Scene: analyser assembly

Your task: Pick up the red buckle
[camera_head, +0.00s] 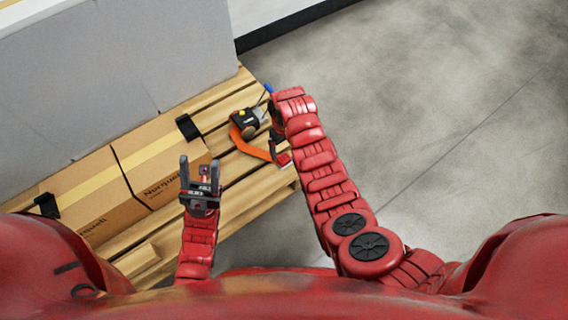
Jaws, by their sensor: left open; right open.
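The red buckle (284,159) is a small red piece near the right edge of the wooden pallet, at the end of an orange strap (252,150). My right gripper (276,147) is just above the buckle in the picture, pointing down at it, and is open. The wrist and arm partly hide it, and I cannot tell whether the fingers touch the buckle. My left gripper (200,166) is open and empty, its fingers pointing up the picture, over the pallet and in front of a cardboard box, well left of the buckle.
Cardboard boxes (160,155) with black corner clips (187,127) stand on the wooden pallet (228,168). A large grey block (110,80) rises behind them. Bare concrete floor (450,110) lies to the right.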

